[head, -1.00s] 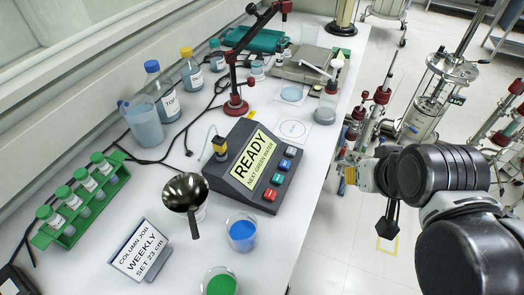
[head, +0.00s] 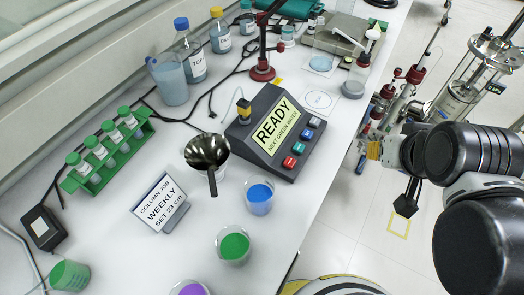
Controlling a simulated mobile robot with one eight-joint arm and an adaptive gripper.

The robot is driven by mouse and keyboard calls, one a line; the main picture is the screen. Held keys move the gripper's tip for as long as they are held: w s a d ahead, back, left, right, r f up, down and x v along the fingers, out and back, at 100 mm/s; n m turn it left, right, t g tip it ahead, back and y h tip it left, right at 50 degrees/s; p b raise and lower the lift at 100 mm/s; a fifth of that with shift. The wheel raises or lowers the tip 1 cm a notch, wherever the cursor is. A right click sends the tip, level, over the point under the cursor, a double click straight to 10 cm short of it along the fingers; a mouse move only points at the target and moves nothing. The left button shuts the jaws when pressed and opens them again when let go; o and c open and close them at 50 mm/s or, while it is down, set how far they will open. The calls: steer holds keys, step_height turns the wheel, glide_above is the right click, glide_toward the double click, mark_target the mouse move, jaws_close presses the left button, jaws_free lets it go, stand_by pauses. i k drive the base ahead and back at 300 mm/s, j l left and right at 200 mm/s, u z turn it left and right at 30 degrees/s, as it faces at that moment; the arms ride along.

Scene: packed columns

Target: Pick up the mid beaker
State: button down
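Three small clear beakers stand in a slanting row near the front of the white bench. One holds blue liquid (head: 259,198), the middle one holds green (head: 233,245), and one with purple (head: 190,288) is cut by the bottom edge. The green beaker is the mid one of this row, upright and uncovered. My gripper (head: 405,205) hangs over the floor, right of the bench and well away from the beakers. It is dark and seen side-on, so its finger opening is unclear. I see nothing held in it.
A funnel (head: 207,152), a sign (head: 160,203) and a control box reading READY (head: 275,130) stand behind the beakers. A green tube rack (head: 108,150) is at left. A tilted green container (head: 70,275) is at lower left. Glass columns (head: 470,85) stand on the right.

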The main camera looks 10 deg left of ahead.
mark_target(233, 243)
steer(key=k+u, duration=0.25)
steer(key=u, duration=0.15)
steer(key=k+u, duration=0.25)
steer(key=u, duration=0.2)
steer(key=k+j+u, duration=0.2)
steer(key=u, duration=0.2)
